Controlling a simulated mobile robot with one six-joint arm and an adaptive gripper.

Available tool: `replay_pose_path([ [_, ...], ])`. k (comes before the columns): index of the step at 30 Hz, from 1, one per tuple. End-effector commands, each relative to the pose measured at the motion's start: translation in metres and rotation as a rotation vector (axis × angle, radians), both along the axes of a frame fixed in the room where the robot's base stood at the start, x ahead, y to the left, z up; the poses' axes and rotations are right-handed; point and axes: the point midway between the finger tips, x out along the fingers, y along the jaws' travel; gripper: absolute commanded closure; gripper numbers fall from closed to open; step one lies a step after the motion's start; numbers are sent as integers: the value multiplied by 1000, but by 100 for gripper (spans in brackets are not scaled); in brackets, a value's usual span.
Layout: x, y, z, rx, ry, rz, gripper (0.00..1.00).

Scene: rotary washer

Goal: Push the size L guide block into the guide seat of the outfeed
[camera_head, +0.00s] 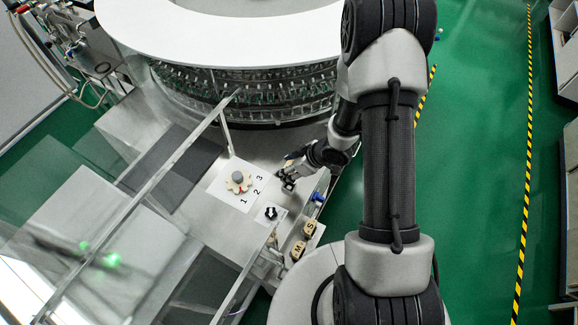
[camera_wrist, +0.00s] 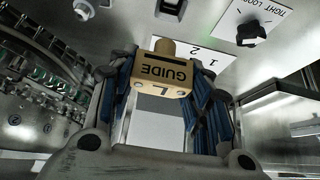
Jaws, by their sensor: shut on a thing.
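The size L guide block (camera_wrist: 166,74) is tan, marked "GUIDE" and "L", and has a round tan part on its far side. My gripper (camera_wrist: 164,84) is shut on it, with a blue-padded finger at each side. In the head view my gripper (camera_head: 290,178) is over the right side of the steel deck, right of the numbered plate; the block is hard to make out there. I cannot pick out the outfeed guide seat for certain in either view.
Guide blocks S (camera_head: 310,228) and M (camera_head: 298,250) sit at the deck's front right edge. A black tight/loose knob (camera_head: 271,213) is nearby. A star wheel (camera_head: 238,182) stands on the white numbered plate (camera_head: 222,194). A clear-panelled frame (camera_head: 180,169) crosses the left side.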

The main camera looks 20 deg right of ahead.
Motion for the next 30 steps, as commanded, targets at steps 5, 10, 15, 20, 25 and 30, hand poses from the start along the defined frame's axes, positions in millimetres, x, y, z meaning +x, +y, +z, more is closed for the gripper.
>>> replay_pose_path([
  [5,0,0,-16,0,0,0,79],
  [10,0,0,-33,-1,-1,-1,79],
  [15,0,0,-50,0,0,-1,79],
  [20,1,0,-64,0,-2,0,79],
  [25,1,0,-71,0,-2,0,79],
  [30,1,0,-71,0,-2,0,79],
])
